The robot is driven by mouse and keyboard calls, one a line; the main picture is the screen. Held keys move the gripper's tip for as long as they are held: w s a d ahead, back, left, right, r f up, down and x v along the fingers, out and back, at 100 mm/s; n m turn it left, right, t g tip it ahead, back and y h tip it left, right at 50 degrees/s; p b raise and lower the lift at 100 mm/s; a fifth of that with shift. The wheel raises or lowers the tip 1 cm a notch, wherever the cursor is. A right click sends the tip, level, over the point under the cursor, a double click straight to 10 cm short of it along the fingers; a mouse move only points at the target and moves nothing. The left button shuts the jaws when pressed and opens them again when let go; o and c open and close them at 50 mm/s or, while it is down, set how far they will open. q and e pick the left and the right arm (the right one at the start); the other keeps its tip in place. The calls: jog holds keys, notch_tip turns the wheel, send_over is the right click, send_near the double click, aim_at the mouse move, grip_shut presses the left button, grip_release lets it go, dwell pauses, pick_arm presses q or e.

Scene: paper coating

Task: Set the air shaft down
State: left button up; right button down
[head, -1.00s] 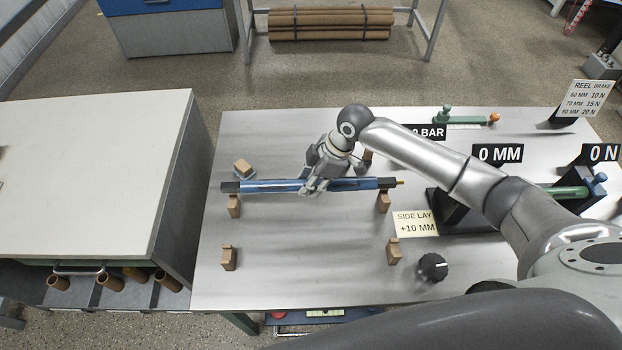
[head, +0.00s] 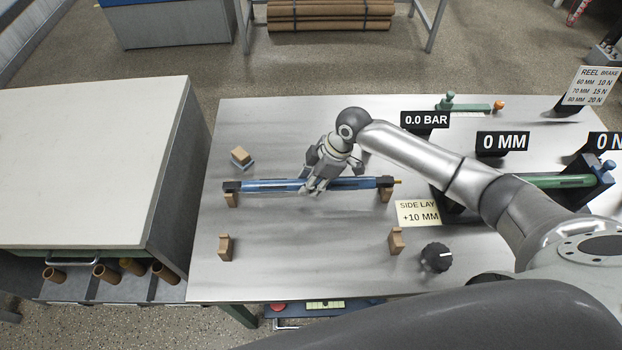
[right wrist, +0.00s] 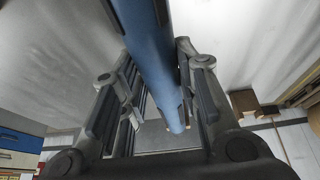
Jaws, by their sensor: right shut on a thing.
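The air shaft (head: 270,186) is a long blue bar with dark ends. It lies level, left to right, along the back pair of brown wooden blocks, the left block (head: 232,200) and the right block (head: 386,196). Its ends sit at the block tops; I cannot tell if it fully rests on them. My right gripper (head: 318,187) comes from above and is shut on the shaft near its middle. In the right wrist view the blue shaft (right wrist: 150,60) runs between the fingers. My left gripper is not in view.
Two front blocks (head: 225,247) (head: 396,241) stand empty on the metal table (head: 310,270). Another block (head: 240,155) is behind the shaft's left end. A black knob (head: 437,257) and the side lay sign (head: 418,213) are at right. A pale cabinet (head: 90,160) stands left.

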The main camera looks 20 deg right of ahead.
jog(key=shift+r, duration=0.1)
jog(key=c, duration=1)
grip_release()
jog(key=shift+s, duration=0.1)
jog(key=v, duration=1.2)
jog(key=shift+a, duration=0.1)
